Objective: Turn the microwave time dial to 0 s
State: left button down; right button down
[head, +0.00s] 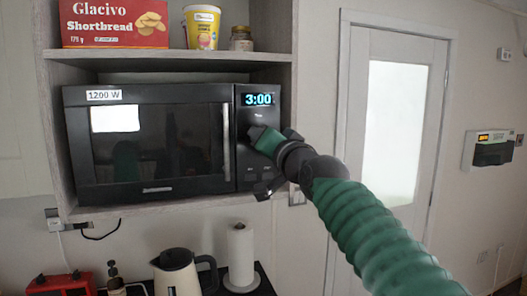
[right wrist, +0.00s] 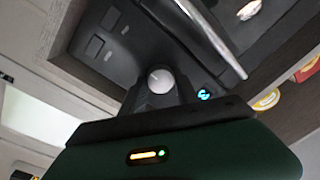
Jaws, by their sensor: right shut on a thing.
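The black microwave (head: 150,140) sits in a shelf bay with its door closed. Its display (head: 258,99) reads 3:00, and a "1200 W" label is at its upper left. My right gripper (head: 255,134) is at the control panel, below the display, and hides the dial in the head view. In the right wrist view the round, light grey dial (right wrist: 160,79) shows at the tips of my right gripper (right wrist: 158,88), which is shut on it. Part of the lit display (right wrist: 204,94) shows beside the fingers. My left gripper is not in view.
A shortbread box (head: 115,24), a yellow tub (head: 202,27) and a small jar (head: 241,38) stand on the shelf above. The door handle (head: 226,142) is just left of the panel. A kettle (head: 177,272) and paper roll (head: 241,257) stand below.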

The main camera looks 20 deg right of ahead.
jog(key=n+g+p, duration=0.1)
jog(key=n, duration=1.6)
jog(key=n+h+p, duration=0.1)
jog(key=n, duration=1.7)
jog(key=shift+w+a+f+n+g, duration=0.1)
jog(key=shift+f+n+g, duration=0.05)
jog(key=shift+n+g, duration=0.2)
jog(key=c, duration=0.9)
grip_release()
jog(key=shift+r, duration=0.2)
